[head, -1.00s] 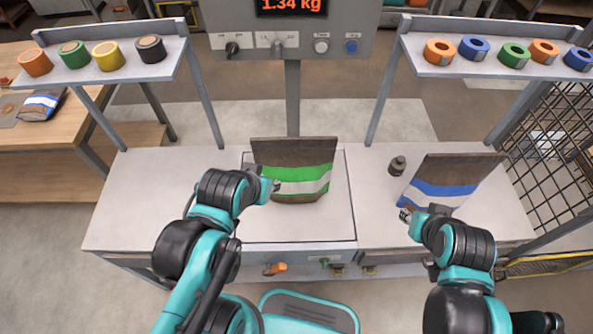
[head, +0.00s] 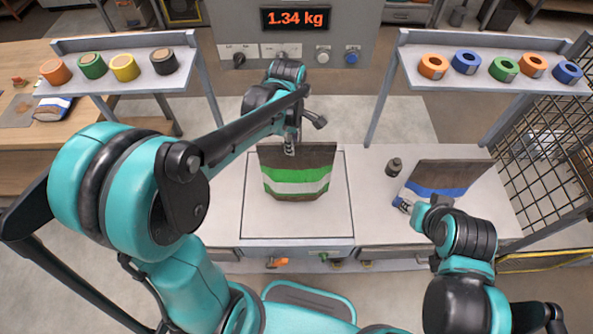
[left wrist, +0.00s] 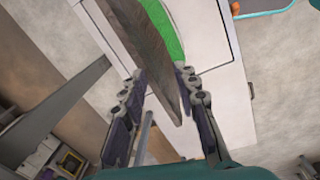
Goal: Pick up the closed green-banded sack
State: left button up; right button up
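The green-banded sack (head: 297,187) stands on the square plate in the middle of the bench. It is brown with a green and a pale band, and its flat top edge looks closed. My left gripper (head: 290,147) is above that top edge, reaching over from the left. In the left wrist view the left gripper (left wrist: 160,73) is open, with the sack's brown top edge (left wrist: 152,55) between its fingers and a gap visible. My right gripper (head: 402,204) is beside the lower left of a blue-banded sack (head: 445,180); its finger opening is unclear.
A small dark weight (head: 393,167) stands left of the blue-banded sack. Two raised shelves with tape rolls flank the bench, the left shelf (head: 120,80) and the right shelf (head: 490,80). A display (head: 295,18) reads 1.34 kg. A mesh fence (head: 545,165) is at right.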

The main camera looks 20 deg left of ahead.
aim_at(296, 155)
pick_arm(q)
jog(key=f+n, duration=0.1)
jog(key=w+f+n+b, duration=0.1)
jog(key=f, duration=0.1)
jog(key=w+f+g+b, duration=0.1)
jog(key=shift+d+f+n, duration=0.15)
jog(key=shift+n, duration=0.25)
jog(key=shift+w+f+b, duration=0.15)
jog(key=shift+f+b, duration=0.25)
jog(key=shift+f, duration=0.2)
notch_tip(296, 155, down, 2)
jog(key=shift+f+b, duration=0.2)
jog(key=shift+b, duration=0.1)
jog(key=f, duration=0.1)
jog(key=f+b, duration=0.1)
jog(key=f, duration=0.3)
jog(key=shift+w+d+b, duration=0.2)
jog(key=shift+w+b, duration=0.1)
jog(key=shift+b, duration=0.1)
